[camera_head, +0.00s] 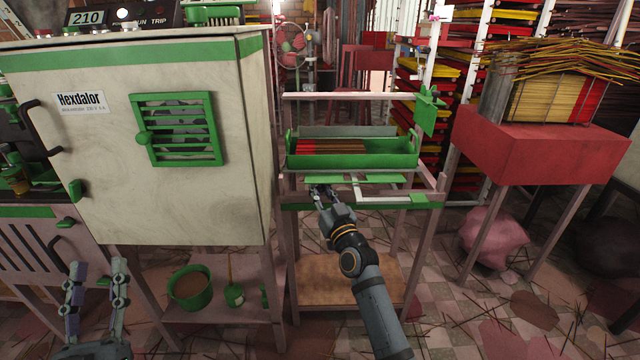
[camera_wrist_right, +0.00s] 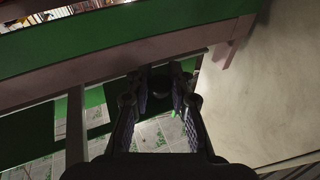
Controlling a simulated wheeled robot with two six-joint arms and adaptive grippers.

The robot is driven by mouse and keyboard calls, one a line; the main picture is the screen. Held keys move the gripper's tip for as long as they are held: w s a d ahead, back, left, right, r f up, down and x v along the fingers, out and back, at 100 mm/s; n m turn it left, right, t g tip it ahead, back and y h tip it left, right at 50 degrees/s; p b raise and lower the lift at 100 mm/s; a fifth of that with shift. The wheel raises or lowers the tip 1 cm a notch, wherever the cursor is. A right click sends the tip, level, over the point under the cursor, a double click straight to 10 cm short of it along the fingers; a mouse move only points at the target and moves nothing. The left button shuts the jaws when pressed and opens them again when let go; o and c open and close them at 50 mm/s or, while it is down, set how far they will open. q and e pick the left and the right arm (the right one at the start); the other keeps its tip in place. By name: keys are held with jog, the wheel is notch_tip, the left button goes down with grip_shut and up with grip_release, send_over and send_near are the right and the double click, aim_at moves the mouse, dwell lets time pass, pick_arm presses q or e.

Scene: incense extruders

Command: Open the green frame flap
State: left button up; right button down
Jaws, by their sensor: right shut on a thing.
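The green frame flap (camera_head: 366,180) appears as flat green strips at the front of the wooden stand, just below a green tray (camera_head: 352,160). My right gripper (camera_head: 322,190) is at the left end of these strips. In the right wrist view, its fingers (camera_wrist_right: 168,88) are under a wooden rail, and a small bright green bit (camera_wrist_right: 173,113) shows by the fingertips. My left gripper (camera_head: 97,272) is open and empty, fingers up, at the lower left.
A cream cabinet (camera_head: 110,205) with a green louvred vent (camera_head: 178,130) stands left of the stand. The tray holds reddish-brown sticks (camera_head: 345,146). A green bracket (camera_head: 428,108) hangs at the stand's upper right. A red table (camera_head: 535,150) with incense bundles stands at right.

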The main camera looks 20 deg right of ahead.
jog(key=shift+r+p, duration=0.2)
jog(key=shift+p, duration=0.95)
pick_arm(q)
notch_tip(320, 180, down, 22)
jog(key=g+p, duration=0.2)
jog(key=g, duration=1)
pick_arm(e)
jog(key=shift+r+g, duration=0.15)
jog(key=shift+g, duration=0.25)
jog(key=p, duration=0.2)
jog(key=shift+s+r+m+p, duration=0.1)
jog(key=shift+r+m+p, duration=0.05)
jog(key=shift+m+p, duration=0.25)
jog(key=shift+g+p, duration=0.4)
jog(key=shift+p, duration=0.55)
pick_arm(q)
jog(key=s+f+g+y, duration=0.1)
jog(key=s+f+g, duration=0.9)
jog(key=s, duration=0.5)
jog(key=shift+s+f+n, duration=0.15)
jog(key=shift+f+n, duration=0.25)
jog(key=shift+f, duration=0.05)
jog(key=shift+d, duration=0.1)
pick_arm(e)
jog(key=c, duration=1.2)
grip_release()
